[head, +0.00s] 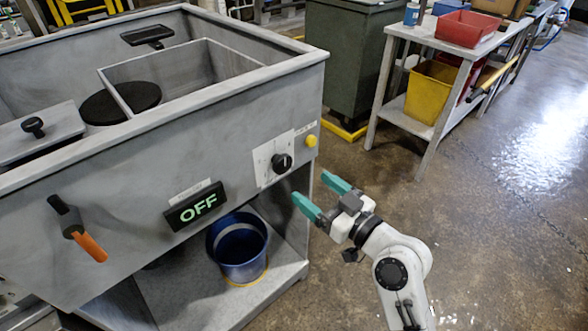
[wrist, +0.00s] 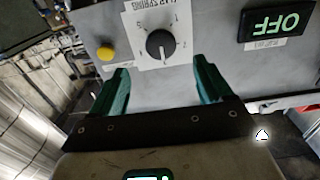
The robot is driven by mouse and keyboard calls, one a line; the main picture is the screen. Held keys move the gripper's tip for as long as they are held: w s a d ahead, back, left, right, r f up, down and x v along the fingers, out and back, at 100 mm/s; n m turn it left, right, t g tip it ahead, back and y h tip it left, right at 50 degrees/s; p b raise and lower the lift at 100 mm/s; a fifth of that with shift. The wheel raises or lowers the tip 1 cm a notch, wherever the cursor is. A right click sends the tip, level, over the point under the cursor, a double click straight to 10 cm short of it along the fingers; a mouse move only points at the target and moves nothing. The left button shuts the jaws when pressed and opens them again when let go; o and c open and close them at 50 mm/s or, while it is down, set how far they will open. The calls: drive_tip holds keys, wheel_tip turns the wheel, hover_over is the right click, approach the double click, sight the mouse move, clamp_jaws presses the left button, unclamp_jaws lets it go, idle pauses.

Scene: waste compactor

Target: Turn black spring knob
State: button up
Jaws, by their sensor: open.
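The black spring knob (head: 282,163) sits on a pale dial plate (head: 263,165) on the compactor's front panel, near its right end. In the wrist view the knob (wrist: 160,44) has a white pointer line, with printed numbers around it, and appears upside down. My gripper (head: 320,190) is open and empty, with two green fingers, to the right of and a little below the knob. In the wrist view my gripper (wrist: 160,85) has its fingers spread to either side, with the knob beyond the gap between their tips. The fingers appear apart from the knob.
A yellow button (head: 311,141) is right of the knob. An OFF display (head: 196,206) and an orange-handled lever (head: 88,245) are to its left. A blue bucket (head: 238,262) stands on the shelf below. The floor at right is open, before a workbench (head: 440,42).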

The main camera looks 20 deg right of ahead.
sight(284, 167)
drive_tip(key=p+x, duration=0.1)
drive_tip(key=x, duration=0.7)
drive_tip(key=shift+w+a, duration=0.1)
drive_tip(key=shift+w, duration=0.1)
drive_tip(key=shift+c, duration=0.2)
drive_tip(key=c, duration=1)
drive_tip(key=shift+m, duration=0.4)
drive_tip(key=m+p, duration=0.1)
drive_tip(key=m, duration=0.1)
drive_tip(key=shift+m, duration=0.4)
drive_tip(key=m+p, duration=0.1)
drive_tip(key=m, duration=0.2)
drive_tip(key=shift+a+m+p, duration=0.1)
drive_tip(key=shift+m+p, duration=0.2)
drive_tip(key=shift+p, duration=0.1)
drive_tip(key=m+p, duration=0.2)
drive_tip(key=m, duration=0.3)
drive_tip(key=shift+m+p, duration=0.3)
drive_tip(key=shift+m, duration=0.4)
